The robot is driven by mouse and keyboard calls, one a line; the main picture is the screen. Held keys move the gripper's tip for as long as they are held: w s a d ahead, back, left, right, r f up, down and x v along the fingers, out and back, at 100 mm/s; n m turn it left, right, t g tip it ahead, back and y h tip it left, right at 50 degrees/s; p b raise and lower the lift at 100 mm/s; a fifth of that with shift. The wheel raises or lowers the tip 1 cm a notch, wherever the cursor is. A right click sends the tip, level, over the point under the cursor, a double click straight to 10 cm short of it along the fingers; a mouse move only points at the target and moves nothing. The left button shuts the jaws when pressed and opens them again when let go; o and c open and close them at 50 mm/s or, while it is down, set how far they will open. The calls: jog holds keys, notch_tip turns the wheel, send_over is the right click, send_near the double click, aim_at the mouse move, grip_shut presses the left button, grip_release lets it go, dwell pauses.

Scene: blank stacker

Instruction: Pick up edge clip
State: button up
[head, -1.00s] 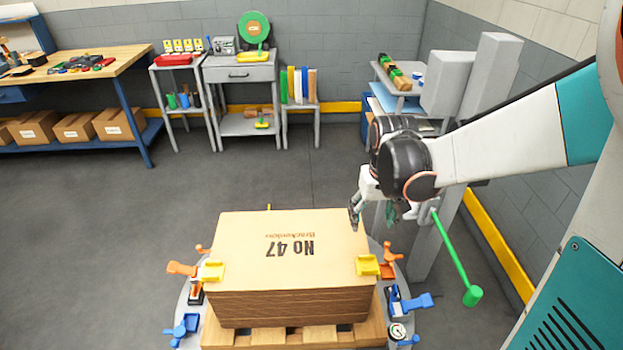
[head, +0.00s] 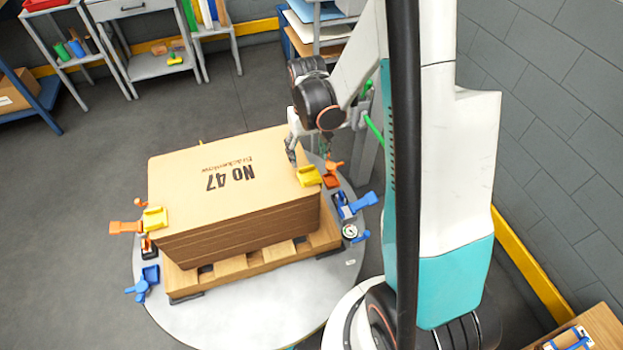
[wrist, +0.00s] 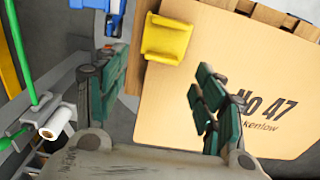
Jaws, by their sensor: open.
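Two yellow edge clips sit on the top edge of the stack of brown sheets (head: 230,190), which is marked "No 47". One edge clip (head: 308,176) is at the right corner and the other edge clip (head: 155,218) at the left front corner. My gripper (head: 306,152) is just behind the right clip, with its fingers apart and nothing between them. In the wrist view, one yellow clip (wrist: 167,40) lies on the board's edge, ahead of my open gripper (wrist: 158,85) and not touching it. Exact height above the board cannot be told.
The stack rests on a wooden pallet (head: 250,260) on a round grey table (head: 260,310). Orange clamps (head: 125,227), blue clamps (head: 145,283) and a dial gauge (head: 350,231) surround it. A green-handled tool (wrist: 42,112) and grey post are close beside my gripper.

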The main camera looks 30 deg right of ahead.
aim_at(307, 168)
jog(key=shift+a+f+b, duration=0.15)
jog(key=shift+f+b, duration=1.25)
jog(key=shift+f, duration=1.35)
jog(key=shift+s, duration=0.1)
jog(key=shift+r, duration=0.1)
jog(key=shift+c, duration=0.3)
jog(key=c, duration=1)
